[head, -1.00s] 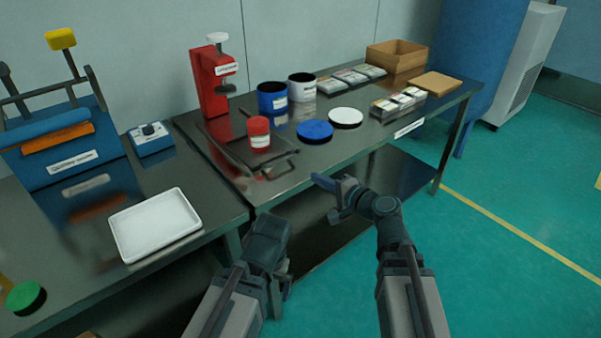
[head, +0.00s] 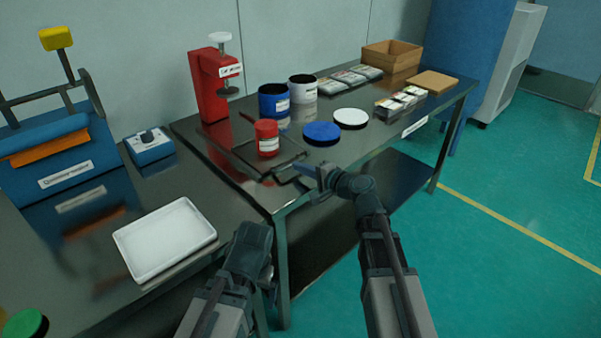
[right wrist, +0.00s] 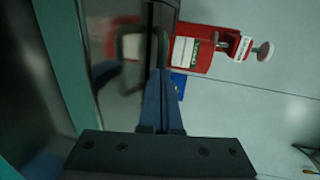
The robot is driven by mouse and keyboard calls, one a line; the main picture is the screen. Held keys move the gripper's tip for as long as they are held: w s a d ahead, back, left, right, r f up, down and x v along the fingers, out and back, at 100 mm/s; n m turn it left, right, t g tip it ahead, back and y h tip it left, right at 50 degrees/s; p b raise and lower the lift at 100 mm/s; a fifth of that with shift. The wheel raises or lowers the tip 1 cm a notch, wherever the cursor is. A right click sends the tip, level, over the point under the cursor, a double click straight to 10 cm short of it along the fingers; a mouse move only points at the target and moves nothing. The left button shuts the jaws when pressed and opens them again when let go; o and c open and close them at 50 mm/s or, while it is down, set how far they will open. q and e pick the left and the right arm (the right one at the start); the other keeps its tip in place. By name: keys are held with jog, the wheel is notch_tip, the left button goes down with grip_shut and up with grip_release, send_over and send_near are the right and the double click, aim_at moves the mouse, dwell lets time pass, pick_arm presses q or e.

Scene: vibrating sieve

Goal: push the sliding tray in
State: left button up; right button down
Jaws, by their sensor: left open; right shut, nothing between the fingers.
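The sliding tray (head: 243,152) is a dark, flat tray on the right-hand table, with a red jar (head: 267,143) standing on it. Its front edge and handle (head: 285,180) face the table's front edge. My right gripper (head: 308,172) is shut and empty, right at the tray's front beside the handle; I cannot tell whether it touches. The right wrist view shows its blue fingers (right wrist: 160,100) with a dark bar just ahead, not clearly identifiable. My left gripper (head: 258,268) is low, in front of the tables and away from the tray; its fingers are mostly hidden.
A red clamp stand (head: 208,88) stands behind the tray. Blue and white cups (head: 273,103) and blue and white lids (head: 321,133) stand to its right. A white tray (head: 165,240) lies on the left table. The floor at right (head: 480,240) is clear.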

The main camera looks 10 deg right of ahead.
dwell(0.3)
jog(key=r+x, duration=0.1)
jog(key=x, duration=0.6)
jog(key=r+x, duration=0.2)
jog(key=x, duration=0.4)
jog(key=w+r+x, duration=0.1)
jog(key=x, duration=0.6)
jog(key=shift+w+a+r, duration=0.1)
jog(key=shift+w+a, duration=0.15)
jog(key=shift+a, duration=0.05)
pick_arm(q)
jog(key=shift+s, duration=0.1)
pick_arm(e)
jog(key=shift+w+a+r, duration=0.1)
jog(key=shift+w+a, duration=0.05)
jog(key=shift+w, duration=0.15)
pick_arm(q)
jog(key=shift+d+r, duration=0.1)
pick_arm(e)
jog(key=shift+r, duration=0.1)
jog(key=shift+s, duration=0.35)
jog(key=p+v, duration=0.3)
jog(key=v, duration=1.1)
pick_arm(q)
jog(key=r, duration=0.1)
jog(key=d+r, duration=0.1)
jog(key=r, duration=0.1)
jog(key=shift+d, duration=0.2)
